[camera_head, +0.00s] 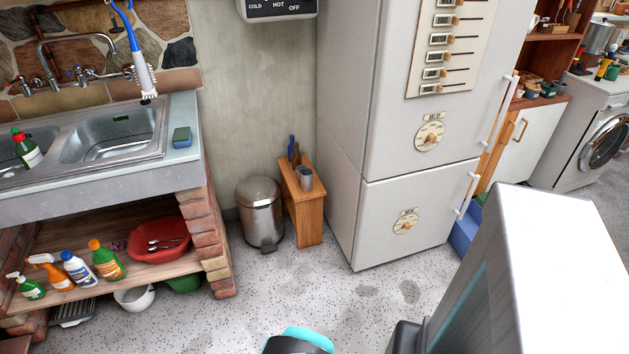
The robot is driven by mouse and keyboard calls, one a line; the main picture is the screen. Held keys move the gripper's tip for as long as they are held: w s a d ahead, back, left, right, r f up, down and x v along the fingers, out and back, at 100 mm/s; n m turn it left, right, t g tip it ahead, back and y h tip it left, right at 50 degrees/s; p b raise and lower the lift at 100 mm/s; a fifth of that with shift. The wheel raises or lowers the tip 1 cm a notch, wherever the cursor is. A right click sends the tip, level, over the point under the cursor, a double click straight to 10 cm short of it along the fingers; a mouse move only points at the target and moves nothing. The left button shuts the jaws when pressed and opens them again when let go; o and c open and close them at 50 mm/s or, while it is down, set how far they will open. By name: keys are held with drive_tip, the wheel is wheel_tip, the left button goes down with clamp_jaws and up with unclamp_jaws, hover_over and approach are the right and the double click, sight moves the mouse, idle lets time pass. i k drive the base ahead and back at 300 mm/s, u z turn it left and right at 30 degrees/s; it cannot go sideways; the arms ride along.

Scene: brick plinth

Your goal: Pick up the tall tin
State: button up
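A small grey metal cylinder (306,180), which looks like a tin, stands upright on top of a narrow wooden stand (311,222) between the pedal bin and the fridge. A blue bottle (291,145) and a brown bottle-like thing (296,154) stand close behind it on the same top. I cannot tell for sure that the grey cylinder is the tall tin. Parts of my own arm fill the lower right and bottom edge. My gripper's fingers do not show.
A metal pedal bin (262,213) stands left of the wooden stand. A tall white fridge (387,190) stands right of it. A sink counter (186,143) on brick supports is at the left, with bottles and a red basin (160,234) below. Speckled floor in front is clear.

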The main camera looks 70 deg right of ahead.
sight(307, 174)
drive_tip(key=z, duration=0.65)
drive_tip(key=i, duration=0.85)
drive_tip(key=z, duration=0.45)
